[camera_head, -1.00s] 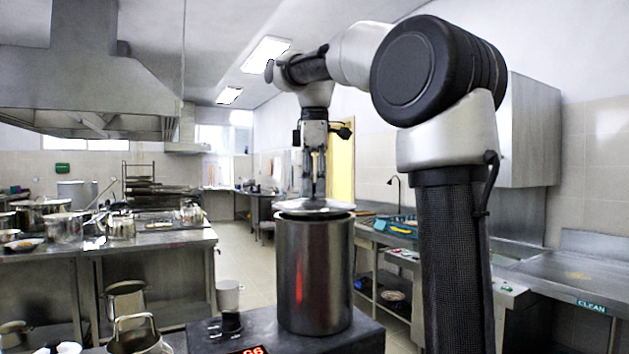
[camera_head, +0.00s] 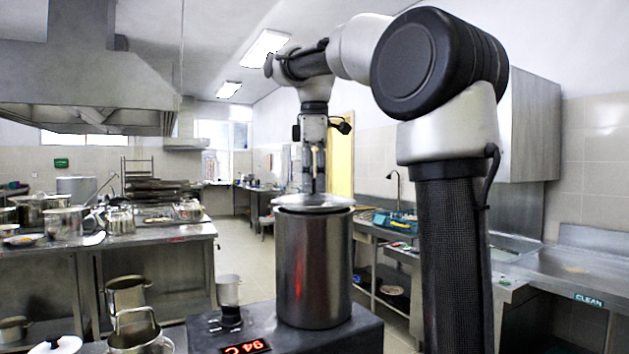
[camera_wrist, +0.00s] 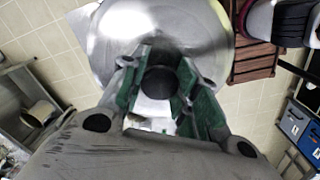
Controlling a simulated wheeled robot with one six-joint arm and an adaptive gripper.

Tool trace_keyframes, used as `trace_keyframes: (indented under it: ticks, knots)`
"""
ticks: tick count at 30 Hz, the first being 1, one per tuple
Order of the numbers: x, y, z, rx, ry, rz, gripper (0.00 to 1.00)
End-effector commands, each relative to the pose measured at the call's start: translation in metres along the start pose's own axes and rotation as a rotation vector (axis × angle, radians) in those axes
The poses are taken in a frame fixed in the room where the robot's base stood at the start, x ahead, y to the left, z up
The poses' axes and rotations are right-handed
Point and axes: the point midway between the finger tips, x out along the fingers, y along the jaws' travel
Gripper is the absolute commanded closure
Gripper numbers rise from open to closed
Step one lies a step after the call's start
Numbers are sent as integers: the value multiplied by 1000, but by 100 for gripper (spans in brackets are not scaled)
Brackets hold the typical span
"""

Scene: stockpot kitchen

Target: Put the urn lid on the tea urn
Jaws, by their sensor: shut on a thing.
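The tea urn (camera_head: 313,268) is a tall steel cylinder standing upright on a dark base with a red lit display. The urn lid (camera_head: 313,200) is a shallow round metal disc at the urn's mouth; it looks close to level. From this view I cannot tell whether it rests fully on the rim. My gripper (camera_head: 314,190) points straight down above the urn and is shut on the lid's knob. In the wrist view the green-padded fingers (camera_wrist: 158,95) close around the dark knob (camera_wrist: 160,82), with the shiny lid (camera_wrist: 190,30) beyond. The lid hides the urn's mouth.
A steel counter with pots (camera_head: 120,222) stands at the left. A sink counter (camera_head: 560,275) runs along the right. The floor aisle behind the urn is clear.

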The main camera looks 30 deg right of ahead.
Motion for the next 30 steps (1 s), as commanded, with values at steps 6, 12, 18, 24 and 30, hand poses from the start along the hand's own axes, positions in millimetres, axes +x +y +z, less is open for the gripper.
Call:
trace_keyframes:
  ticks: [6, 12, 18, 24, 30]
  knots:
    - [1, 0, 0, 0, 0, 1, 99]
    - [1, 0, 0, 0, 0, 1, 99]
    - [3, 0, 0, 0, 0, 1, 99]
    - [8, 0, 0, 0, 0, 0, 99]
    - [9, 0, 0, 0, 0, 0, 99]
